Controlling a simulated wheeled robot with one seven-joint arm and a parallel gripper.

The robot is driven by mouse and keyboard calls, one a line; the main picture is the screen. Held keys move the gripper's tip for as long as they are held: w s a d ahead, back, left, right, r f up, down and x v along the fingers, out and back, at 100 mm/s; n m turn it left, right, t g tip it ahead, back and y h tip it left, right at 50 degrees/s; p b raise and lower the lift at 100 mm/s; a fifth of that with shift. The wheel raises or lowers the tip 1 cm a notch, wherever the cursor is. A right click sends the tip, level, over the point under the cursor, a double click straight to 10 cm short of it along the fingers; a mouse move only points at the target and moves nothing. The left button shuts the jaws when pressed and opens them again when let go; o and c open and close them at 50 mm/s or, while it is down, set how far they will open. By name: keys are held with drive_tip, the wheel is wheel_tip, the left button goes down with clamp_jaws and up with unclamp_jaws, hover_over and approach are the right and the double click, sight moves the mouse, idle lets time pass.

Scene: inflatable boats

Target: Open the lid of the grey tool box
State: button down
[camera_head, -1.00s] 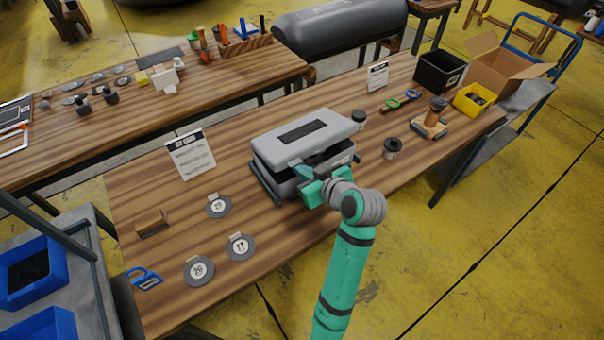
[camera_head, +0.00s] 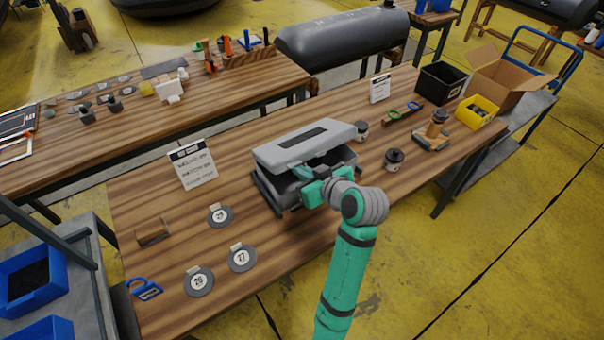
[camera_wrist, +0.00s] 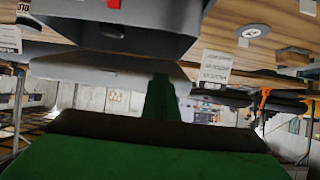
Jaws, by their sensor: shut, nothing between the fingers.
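The grey tool box (camera_head: 285,192) stands on the wooden workbench in the head view. Its lid (camera_head: 303,145) is partly raised, with a dark gap along the front and right side. My gripper (camera_head: 308,181) is shut with nothing between its fingers. It is at the front of the box, at the gap under the lid's front edge; whether it touches the lid I cannot tell. In the wrist view the box body (camera_wrist: 110,38) fills the top, the lid (camera_wrist: 100,72) shows below it, and a green finger (camera_wrist: 160,100) points towards the lid.
A dark jar (camera_head: 394,159) and a smaller jar (camera_head: 361,130) stand right of the box. A sign (camera_head: 193,165) stands to its left. Round numbered discs (camera_head: 241,258) lie at the front left. A black bin (camera_head: 440,82) and yellow bin (camera_head: 477,111) stand at the far right.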

sight(297, 158)
drive_tip(key=shift+w+a+r, duration=0.25)
drive_tip(key=shift+w+r, duration=0.05)
drive_tip(key=shift+r, duration=0.4)
drive_tip(key=shift+w+a+r, duration=0.2)
drive_tip(key=shift+w+r, duration=0.05)
drive_tip(key=shift+r, duration=0.4)
drive_tip(key=shift+w+a+r, duration=0.15)
drive_tip(key=shift+w+r, duration=0.1)
drive_tip(key=shift+r, duration=0.15)
drive_tip(key=shift+w+a+r, duration=0.3)
drive_tip(key=shift+w+r, duration=0.1)
drive_tip(key=shift+r, duration=0.15)
drive_tip(key=shift+w+a+r, duration=0.3)
drive_tip(key=shift+w+r, duration=0.1)
drive_tip(key=shift+r, duration=0.15)
drive_tip(key=shift+w+a+r, duration=0.65)
drive_tip(key=shift+w+r, duration=0.2)
drive_tip(key=shift+w, duration=0.1)
drive_tip(key=shift+w+a+r, duration=0.2)
drive_tip(key=shift+w+r, duration=0.05)
